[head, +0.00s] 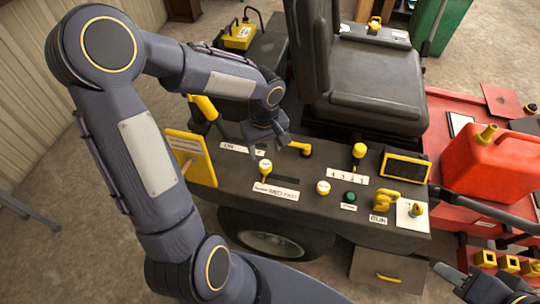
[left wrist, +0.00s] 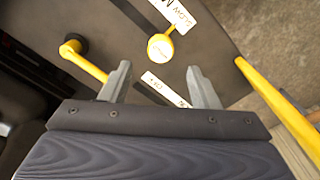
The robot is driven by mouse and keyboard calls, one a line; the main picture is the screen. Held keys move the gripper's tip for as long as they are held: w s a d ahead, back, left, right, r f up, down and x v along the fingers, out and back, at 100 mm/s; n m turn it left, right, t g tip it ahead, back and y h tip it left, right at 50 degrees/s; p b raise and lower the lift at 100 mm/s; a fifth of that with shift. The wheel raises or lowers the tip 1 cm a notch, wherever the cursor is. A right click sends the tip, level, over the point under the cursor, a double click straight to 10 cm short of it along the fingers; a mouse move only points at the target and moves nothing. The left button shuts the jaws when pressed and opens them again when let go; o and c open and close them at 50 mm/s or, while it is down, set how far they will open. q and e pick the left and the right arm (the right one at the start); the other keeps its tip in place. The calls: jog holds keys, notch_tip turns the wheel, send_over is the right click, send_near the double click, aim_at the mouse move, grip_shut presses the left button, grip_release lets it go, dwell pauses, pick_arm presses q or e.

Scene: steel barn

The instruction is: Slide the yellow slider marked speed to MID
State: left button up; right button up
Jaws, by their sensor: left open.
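The yellow slider knob (head: 265,167) stands on the dark console at the left end of its slot, above the SLOW end of a white SLOW-MID-FAST label (head: 276,191). In the left wrist view the round knob (left wrist: 160,47) sits beside the label's SLOW word (left wrist: 181,14), with the dark slot running away from it. My left gripper (head: 268,148) is above the console, just behind the knob. Its fingers (left wrist: 158,70) are apart and empty, and the knob lies beyond their tips. My right gripper (head: 485,287) is partly cut off at the lower right.
A yellow lever (head: 302,149) stands behind the slider, and a yellow-framed panel (head: 190,157) is to its left. The seat (head: 365,85) is behind.

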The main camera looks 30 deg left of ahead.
aim_at(265, 164)
pick_arm(q)
notch_tip(265, 164, down, 6)
jog(key=shift+f+b, duration=0.15)
jog(key=shift+b, duration=0.3)
